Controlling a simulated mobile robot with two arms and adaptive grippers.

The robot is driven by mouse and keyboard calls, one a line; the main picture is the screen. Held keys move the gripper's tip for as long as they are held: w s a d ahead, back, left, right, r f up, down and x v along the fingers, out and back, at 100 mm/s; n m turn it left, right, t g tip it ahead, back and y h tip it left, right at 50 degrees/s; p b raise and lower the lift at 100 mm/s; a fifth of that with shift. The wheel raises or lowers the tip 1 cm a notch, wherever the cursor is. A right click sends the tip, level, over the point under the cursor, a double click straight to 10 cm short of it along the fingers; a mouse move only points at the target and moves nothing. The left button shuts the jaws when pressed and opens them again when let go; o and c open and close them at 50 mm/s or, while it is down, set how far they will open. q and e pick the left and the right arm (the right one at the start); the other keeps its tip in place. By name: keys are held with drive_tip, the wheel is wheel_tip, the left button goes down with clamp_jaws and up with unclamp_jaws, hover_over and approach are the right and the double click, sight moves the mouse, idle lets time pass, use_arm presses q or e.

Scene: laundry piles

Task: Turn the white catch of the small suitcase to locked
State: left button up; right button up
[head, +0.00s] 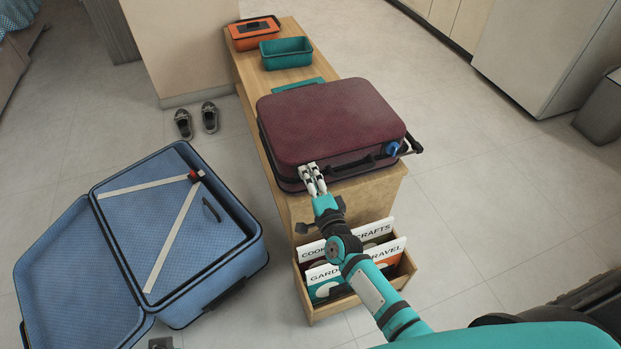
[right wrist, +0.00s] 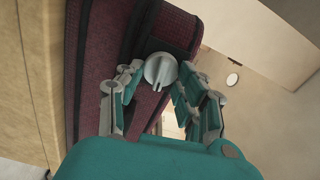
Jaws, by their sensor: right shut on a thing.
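The small maroon suitcase (head: 330,120) lies closed on a wooden bench, and its fabric side also fills the left of the right wrist view (right wrist: 95,70). My right gripper (head: 309,170) is at the suitcase's near left edge, its fingers shut on the white catch. In the right wrist view the catch (right wrist: 161,70) is a pale round knob with a raised grip bar, between the fingertips of the gripper (right wrist: 160,82). In the head view the fingers hide the catch. Its lock marking cannot be read. My left gripper is not in view.
A blue catch (head: 393,148) sits at the suitcase's right corner, beyond the dark handle (head: 352,167). A crate of labelled folders (head: 330,312) stands below my right arm. An open blue suitcase (head: 180,225) lies on the floor at left. Teal (head: 286,50) and orange (head: 250,35) bins stand behind.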

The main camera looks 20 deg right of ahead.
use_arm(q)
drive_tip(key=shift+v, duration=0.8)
use_arm(e)
drive_tip(key=shift+f+m, duration=0.1)
drive_tip(key=shift+m, duration=0.6)
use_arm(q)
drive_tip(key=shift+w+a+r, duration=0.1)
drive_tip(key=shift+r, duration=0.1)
use_arm(e)
drive_tip(key=o, duration=1.1)
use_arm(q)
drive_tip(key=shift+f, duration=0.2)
use_arm(e)
drive_tip(key=s, duration=1.2)
drive_tip(key=shift+d, duration=0.25)
